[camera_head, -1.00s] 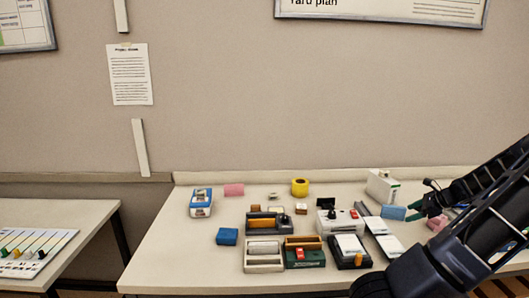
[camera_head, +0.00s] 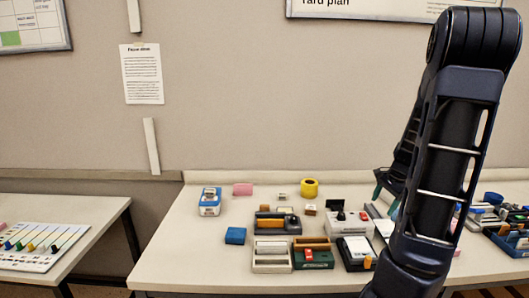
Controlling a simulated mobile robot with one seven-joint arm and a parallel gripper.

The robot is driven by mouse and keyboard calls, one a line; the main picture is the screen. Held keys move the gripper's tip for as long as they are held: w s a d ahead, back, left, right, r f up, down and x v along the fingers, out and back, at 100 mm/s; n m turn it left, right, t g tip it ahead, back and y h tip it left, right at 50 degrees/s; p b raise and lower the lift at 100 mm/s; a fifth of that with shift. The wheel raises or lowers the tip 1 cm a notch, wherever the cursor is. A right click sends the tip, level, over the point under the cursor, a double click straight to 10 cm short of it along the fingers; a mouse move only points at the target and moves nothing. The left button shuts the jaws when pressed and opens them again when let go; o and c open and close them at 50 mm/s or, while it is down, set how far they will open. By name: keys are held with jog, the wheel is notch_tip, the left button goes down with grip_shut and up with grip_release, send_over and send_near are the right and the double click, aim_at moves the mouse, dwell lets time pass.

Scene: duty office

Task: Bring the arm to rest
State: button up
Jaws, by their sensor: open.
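My arm stands raised and bent at the right, with its elbow high in front of the wall. My gripper (camera_head: 384,190) shows partly behind the arm, its greenish fingers pointing down above the right part of the table (camera_head: 190,248). No object shows between the fingers, though the arm hides part of them. The gripper is open.
The table holds a yellow tape roll (camera_head: 310,187), a blue box (camera_head: 235,235), a pink block (camera_head: 243,189), a blue-and-white box (camera_head: 210,202) and several trays. A blue bin (camera_head: 512,243) stands at the right. A side table (camera_head: 95,215) is at the left.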

jog(key=s+a+r+n+t+h, duration=0.2)
jog(key=s+a+r+n+t, duration=0.1)
jog(key=s+a+r+n, duration=1.1)
jog(key=s+a+r, duration=0.1)
jog(key=s+a, duration=0.1)
jog(key=s, duration=0.3)
jog(key=shift+a+r+t, duration=0.3)
jog(key=shift+a+r, duration=0.05)
jog(key=shift+r, duration=0.05)
